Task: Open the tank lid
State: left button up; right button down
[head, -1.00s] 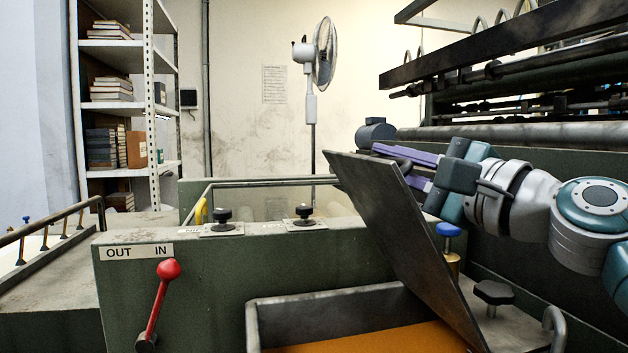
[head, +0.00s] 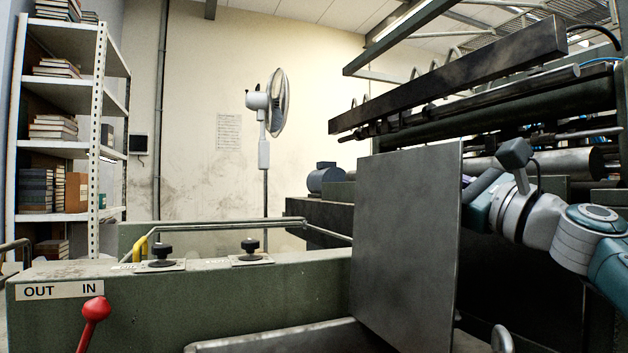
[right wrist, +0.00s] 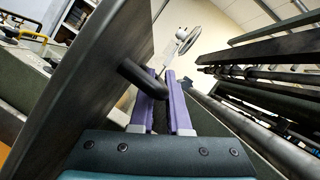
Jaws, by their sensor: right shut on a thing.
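The tank lid (head: 405,240) is a dark grey metal plate standing steeply raised above the tank (head: 290,338), whose rim shows at the bottom of the head view. In the right wrist view the lid (right wrist: 85,85) fills the left side, with a dark bar handle (right wrist: 140,78) on its face. My right gripper (right wrist: 172,88) has purple fingers and is shut on that handle's end. In the head view its fingers are hidden behind the lid, and only my right arm shows at the right. My left gripper is not in view.
A red-knobbed lever (head: 96,310) stands at the lower left under an OUT/IN label (head: 60,291). Two black knobs (head: 250,246) sit on the green frame. Machine rollers (head: 570,163) and bars lie behind my right arm. A fan (head: 265,110) and bookshelf (head: 70,130) stand further back.

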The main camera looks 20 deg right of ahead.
jog(key=shift+d, duration=0.1)
dwell(0.3)
jog(key=c, duration=1.2)
grip_release()
jog(key=shift+o, duration=0.2)
jog(key=v, duration=1)
jog(key=shift+b, duration=0.45)
